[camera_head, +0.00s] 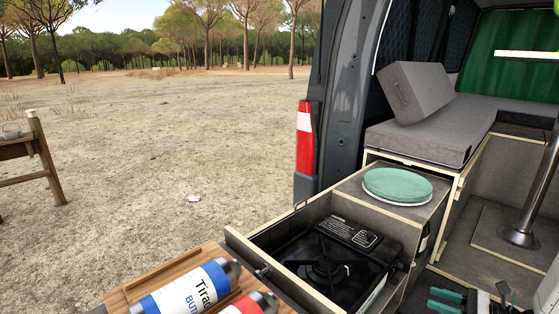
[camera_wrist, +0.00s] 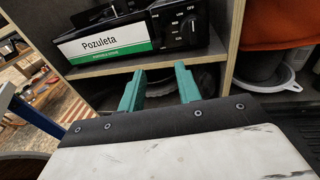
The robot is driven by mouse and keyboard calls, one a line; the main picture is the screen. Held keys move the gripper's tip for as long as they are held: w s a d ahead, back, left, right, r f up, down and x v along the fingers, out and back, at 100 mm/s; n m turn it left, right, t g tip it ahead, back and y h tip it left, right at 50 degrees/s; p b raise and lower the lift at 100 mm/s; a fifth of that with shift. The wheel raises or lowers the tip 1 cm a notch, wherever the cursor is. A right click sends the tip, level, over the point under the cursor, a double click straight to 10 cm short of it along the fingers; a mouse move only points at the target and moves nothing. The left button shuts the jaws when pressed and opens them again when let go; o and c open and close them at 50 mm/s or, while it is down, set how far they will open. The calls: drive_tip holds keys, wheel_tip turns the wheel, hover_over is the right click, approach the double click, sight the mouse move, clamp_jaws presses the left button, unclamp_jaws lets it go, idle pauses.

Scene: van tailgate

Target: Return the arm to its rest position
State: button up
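My gripper (camera_head: 432,298) shows at the lower right of the head view, beside the pull-out stove drawer. Its two teal fingers also show in the wrist view (camera_wrist: 160,80), standing apart with nothing held between them. They point toward the open space under the shelf that carries the stove (camera_wrist: 130,34). My arm is mostly out of frame in the head view, so its overall pose cannot be told.
The black camping stove (camera_head: 325,268) sits in the wooden drawer (camera_head: 262,262). Teal plates (camera_head: 397,184) lie behind it. Gas canisters (camera_head: 190,290) are on a wooden board at the front. A metal post (camera_head: 535,190) stands at right. A wooden chair (camera_head: 45,160) is outside.

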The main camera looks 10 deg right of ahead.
drive_tip(key=s+a+r+n+g+h, duration=0.5)
drive_tip(key=s+a+r+n, duration=0.4)
drive_tip(key=r+n, duration=0.4)
drive_tip(key=s+a+r+n+g+h, duration=0.5)
drive_tip(key=s+a+r+n+h, duration=0.2)
drive_tip(key=a+r+n, duration=0.3)
wheel_tip(320, 180, up, 3)
drive_tip(key=s+n, duration=0.1)
drive_tip(key=n, duration=0.2)
drive_tip(key=shift+s+a+n+h, duration=0.3)
drive_tip(key=shift+s+h, duration=0.05)
drive_tip(key=shift+h, duration=0.05)
